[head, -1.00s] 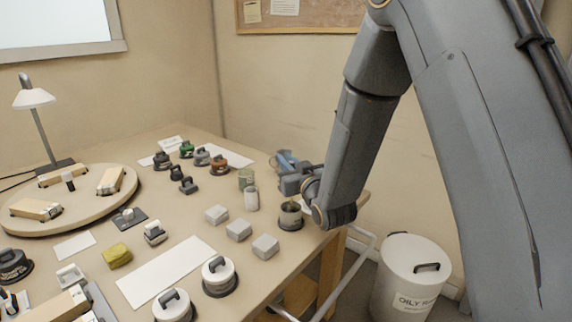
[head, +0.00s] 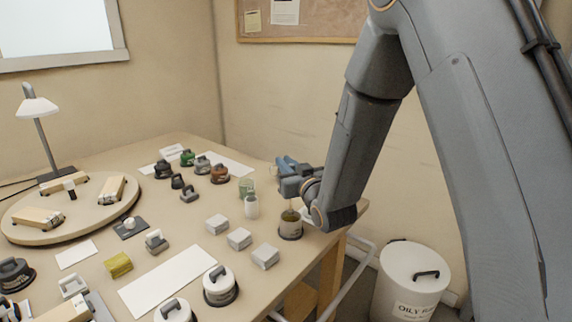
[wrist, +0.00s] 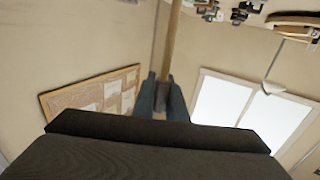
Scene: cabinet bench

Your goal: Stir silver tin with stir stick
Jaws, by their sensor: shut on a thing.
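An open grey-silver tin (head: 290,231) with a dark base stands near the right edge of the bench, with olive-brown colour at its mouth. My gripper (head: 291,186) is above it, its blue fingers shut on the wooden stir stick. In the wrist view the stir stick (wrist: 173,42) runs straight out from between the fingertips (wrist: 163,92). In the head view the stick is thin and hangs down to the tin's mouth; whether its tip is inside I cannot tell clearly.
Pale grey blocks (head: 239,239) stand left of the tin, and a white cylinder (head: 251,207) and a greenish glass (head: 247,188) behind. A white bin (head: 412,278) is off the bench's right side.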

